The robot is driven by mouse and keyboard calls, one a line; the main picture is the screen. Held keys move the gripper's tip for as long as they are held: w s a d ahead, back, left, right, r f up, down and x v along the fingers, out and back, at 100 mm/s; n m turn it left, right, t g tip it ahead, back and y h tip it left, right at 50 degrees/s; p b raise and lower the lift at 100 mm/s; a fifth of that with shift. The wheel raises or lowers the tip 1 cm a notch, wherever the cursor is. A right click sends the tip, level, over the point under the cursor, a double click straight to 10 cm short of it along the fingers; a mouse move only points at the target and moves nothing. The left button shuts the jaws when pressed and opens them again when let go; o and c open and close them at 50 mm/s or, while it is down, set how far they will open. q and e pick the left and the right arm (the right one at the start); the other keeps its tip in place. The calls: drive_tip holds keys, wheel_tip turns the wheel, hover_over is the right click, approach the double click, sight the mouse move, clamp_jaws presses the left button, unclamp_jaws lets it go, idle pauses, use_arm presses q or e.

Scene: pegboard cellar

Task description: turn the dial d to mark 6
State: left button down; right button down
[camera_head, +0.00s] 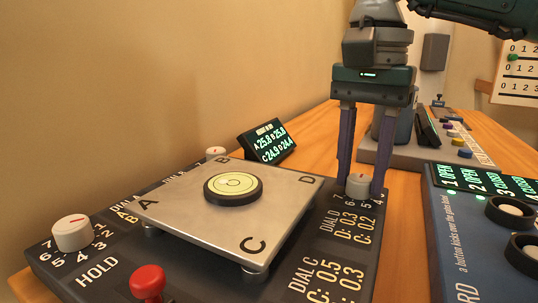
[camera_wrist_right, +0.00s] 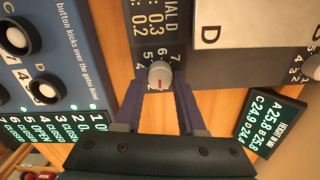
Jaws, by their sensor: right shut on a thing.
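Dial D (camera_head: 358,184) is a light grey knob with a red pointer line, at the far right corner of the dark control panel (camera_head: 330,240). It also shows in the right wrist view (camera_wrist_right: 159,75), with printed marks 4 to 7 beside it. My right gripper (camera_head: 361,190) points down and is shut on the dial, one finger on each side; its fingers also show in the right wrist view (camera_wrist_right: 159,92). The red line lies on the dial's gripper side in the wrist view; which mark it reads is unclear. My left gripper is out of view.
A metal plate (camera_head: 165,205) with a round bubble level (camera_head: 233,187) stands beside the dial. Another dial (camera_head: 72,233) and a red knob (camera_head: 147,282) are nearer. A small green-lit display (camera_head: 267,142) stands behind. A blue board (camera_head: 470,240) lies at right.

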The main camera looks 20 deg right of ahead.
drive_tip(key=m+p, duration=0.1)
drive_tip(key=m, duration=0.3)
drive_tip(key=shift+r+m+p, duration=0.15)
drive_tip(key=shift+m+p, duration=0.15)
drive_tip(key=m+p, duration=0.1)
drive_tip(key=m, duration=0.4)
drive_tip(key=shift+p, duration=0.4)
drive_tip(key=m+p, duration=0.1)
drive_tip(key=m, duration=0.4)
drive_tip(key=m+p, duration=0.2)
drive_tip(key=m, duration=0.3)
drive_tip(key=m+p, duration=0.2)
drive_tip(key=m, duration=0.3)
drive_tip(key=m+p, duration=0.2)
drive_tip(key=m, duration=0.2)
drive_tip(key=m+p, duration=0.2)
drive_tip(key=m, duration=0.2)
drive_tip(key=shift+m+p, duration=0.35)
drive_tip(key=shift+m, duration=0.05)
drive_tip(key=shift+m+p, duration=0.9)
drive_tip(key=shift+m, duration=0.8)
